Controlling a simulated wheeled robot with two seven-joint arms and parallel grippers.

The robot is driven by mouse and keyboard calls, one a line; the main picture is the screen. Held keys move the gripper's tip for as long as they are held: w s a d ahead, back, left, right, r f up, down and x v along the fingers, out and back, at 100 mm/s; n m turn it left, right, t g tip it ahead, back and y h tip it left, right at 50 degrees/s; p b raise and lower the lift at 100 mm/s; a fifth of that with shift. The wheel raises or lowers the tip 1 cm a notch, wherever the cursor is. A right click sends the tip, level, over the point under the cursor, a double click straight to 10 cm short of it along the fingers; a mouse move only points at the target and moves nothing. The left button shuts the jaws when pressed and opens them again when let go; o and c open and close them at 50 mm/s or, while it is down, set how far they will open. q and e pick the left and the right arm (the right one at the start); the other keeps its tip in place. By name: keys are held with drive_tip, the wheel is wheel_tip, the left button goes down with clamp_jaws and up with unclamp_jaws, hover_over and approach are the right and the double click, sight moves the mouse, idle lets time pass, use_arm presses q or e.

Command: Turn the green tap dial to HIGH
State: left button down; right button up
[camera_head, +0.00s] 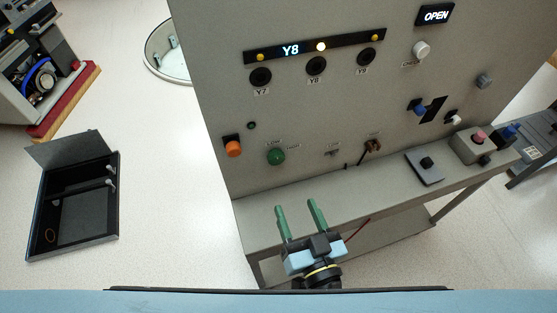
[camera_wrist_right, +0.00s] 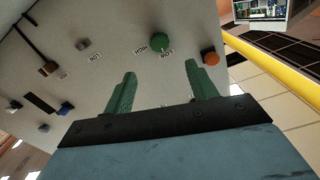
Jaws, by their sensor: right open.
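The green tap dial (camera_head: 276,156) is a round knob low on the left part of the grey panel, with a LOW label above it and a HIGH label to its right. It also shows in the right wrist view (camera_wrist_right: 158,42), beyond and between my fingertips, with its two labels beside it. My right gripper (camera_head: 297,204) has green fingers and is open and empty. It is in front of the panel, below the dial and apart from it; in the right wrist view its fingers (camera_wrist_right: 163,80) point toward the panel. My left gripper is not in view.
An orange knob (camera_head: 233,149) sits just left of the dial. A narrow shelf (camera_head: 340,192) runs along the panel's foot, with a dark plate (camera_head: 424,167) and a grey box (camera_head: 473,146) at right. An open black case (camera_head: 84,206) lies on the floor at left.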

sight(278, 161)
drive_tip(key=x, duration=1.3)
drive_tip(key=shift+w, duration=0.1)
drive_tip(key=c, duration=1)
